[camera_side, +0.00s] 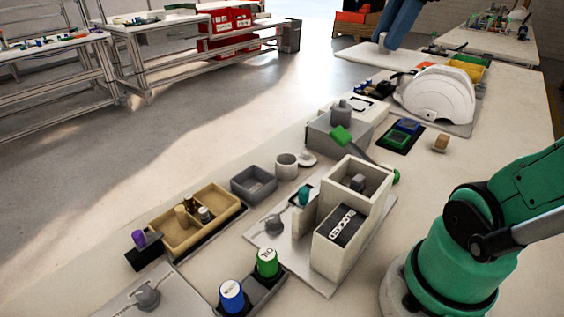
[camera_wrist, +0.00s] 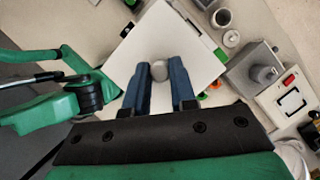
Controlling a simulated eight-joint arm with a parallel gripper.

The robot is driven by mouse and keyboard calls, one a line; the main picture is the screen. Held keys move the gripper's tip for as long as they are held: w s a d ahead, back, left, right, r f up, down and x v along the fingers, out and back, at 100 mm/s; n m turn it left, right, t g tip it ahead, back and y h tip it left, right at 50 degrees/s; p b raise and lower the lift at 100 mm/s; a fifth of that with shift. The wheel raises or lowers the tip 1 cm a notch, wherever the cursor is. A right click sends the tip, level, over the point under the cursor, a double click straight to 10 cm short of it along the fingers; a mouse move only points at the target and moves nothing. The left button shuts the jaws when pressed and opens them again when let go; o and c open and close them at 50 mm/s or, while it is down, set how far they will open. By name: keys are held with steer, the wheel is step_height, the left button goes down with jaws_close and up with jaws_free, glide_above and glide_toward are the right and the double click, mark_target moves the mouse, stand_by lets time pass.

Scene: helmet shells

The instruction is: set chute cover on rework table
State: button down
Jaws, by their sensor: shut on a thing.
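The chute cover is a flat white square plate (camera_side: 366,58) with a round grey knob (camera_wrist: 158,71) in its middle. My gripper (camera_side: 384,42) has its blue fingers shut on the knob, and the plate hangs level beneath them. In the wrist view my gripper (camera_wrist: 159,76) shows a finger on each side of the knob, and the plate (camera_wrist: 150,45) hides much of what lies below. In the side view the plate is at the bench's far end, by its left edge. I cannot tell its height, or which table is the rework table.
A white helmet shell (camera_side: 438,95) stands right of the plate. A grey box with a cylinder (camera_side: 335,127) and an open-topped pale chute (camera_side: 345,235) stand nearer. Another table (camera_side: 490,38) with small items is at the back right. Bench space (camera_side: 490,150) near the right edge is clear.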

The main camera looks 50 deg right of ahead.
steer(key=shift+w+a+r, duration=0.1)
steer(key=shift+w+r, duration=0.15)
steer(key=w+a+f+n+g, duration=0.1)
steer(key=w+a+f+n, duration=0.2)
steer(key=a, duration=0.4)
steer(key=w+a+f+n+g, duration=0.1)
steer(key=w+a+f+n, duration=0.15)
steer(key=w+a, duration=0.35)
steer(key=w+a+f+n+g, duration=0.1)
steer(key=w+a+f+n, duration=0.15)
steer(key=a, duration=0.45)
steer(key=shift+n+y, duration=0.5)
steer(key=shift+w+a+f, duration=0.1)
steer(key=shift+a+f, duration=0.05)
steer(key=shift+f, duration=3.05)
steer(key=shift+w+a+f, duration=0.1)
steer(key=shift+a+f, duration=0.1)
steer(key=shift+f, duration=3.05)
steer(key=shift+w+a+f, duration=0.1)
steer(key=shift+a+f, duration=0.05)
steer(key=shift+f, duration=3.05)
steer(key=shift+f, duration=0.25)
steer(key=shift+f, duration=0.35)
